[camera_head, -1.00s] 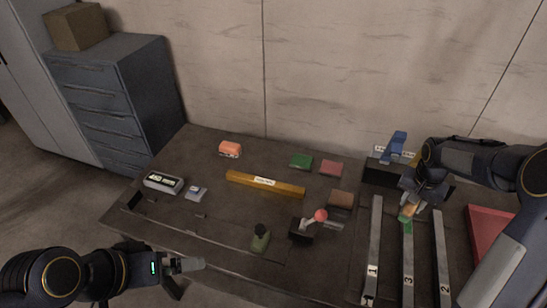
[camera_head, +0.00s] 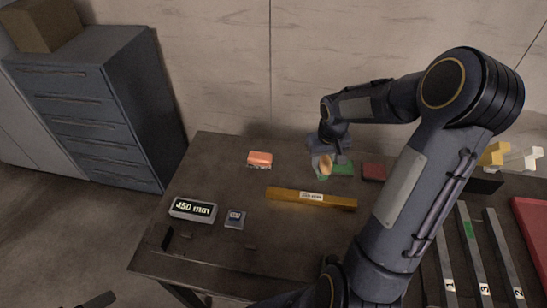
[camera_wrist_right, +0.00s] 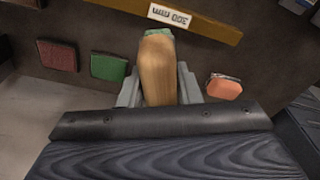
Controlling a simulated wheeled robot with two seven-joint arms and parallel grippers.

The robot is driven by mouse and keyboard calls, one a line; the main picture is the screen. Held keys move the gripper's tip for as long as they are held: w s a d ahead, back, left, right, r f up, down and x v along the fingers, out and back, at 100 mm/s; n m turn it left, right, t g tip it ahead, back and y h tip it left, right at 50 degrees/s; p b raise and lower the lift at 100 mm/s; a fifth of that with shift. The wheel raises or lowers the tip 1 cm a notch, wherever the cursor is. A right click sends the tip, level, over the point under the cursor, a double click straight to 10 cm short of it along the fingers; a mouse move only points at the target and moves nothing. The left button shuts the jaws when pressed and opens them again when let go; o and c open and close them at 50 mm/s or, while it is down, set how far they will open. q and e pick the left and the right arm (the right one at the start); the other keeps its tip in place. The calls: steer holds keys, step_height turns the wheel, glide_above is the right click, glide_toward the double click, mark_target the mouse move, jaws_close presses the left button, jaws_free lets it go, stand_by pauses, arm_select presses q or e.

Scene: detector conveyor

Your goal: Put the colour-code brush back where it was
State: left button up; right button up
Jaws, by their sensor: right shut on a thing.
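My right gripper (camera_head: 325,158) is shut on the colour-code brush (camera_head: 324,167), above the back middle of the table. The right wrist view shows the brush's tan wooden handle (camera_wrist_right: 158,70) between the fingers, with a pale green tip (camera_wrist_right: 157,33) at its far end. The green pad (camera_head: 343,168) lies close beside the gripper in the head view, partly hidden by it. The red pad (camera_head: 374,172) lies to its right. In the right wrist view the green pad (camera_wrist_right: 108,68) is bare. Only a sliver of my left gripper (camera_head: 97,301) shows at the bottom left.
A yellow bar (camera_head: 310,198) with a label lies in front of my right gripper. An orange block (camera_head: 260,159) is to the left, a display (camera_head: 193,209) further left. Numbered grey bars (camera_head: 476,245) and a red tray (camera_head: 532,225) are at right. My right arm hides the table's middle front.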

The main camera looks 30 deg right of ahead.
steer(key=w+d+f+b, duration=0.1)
steer(key=w+f, duration=0.3)
steer(key=w+d+f+b, duration=0.1)
steer(key=w+f, duration=0.3)
steer(key=w, duration=0.1)
steer(key=w+d+f+b, duration=0.2)
steer(key=w+f, duration=0.2)
steer(key=f, duration=0.1)
steer(key=shift+w+d, duration=0.1)
steer(key=shift+w, duration=0.2)
steer(key=shift+f, duration=0.2)
steer(key=o, duration=1)
steer(key=shift+r, duration=0.1)
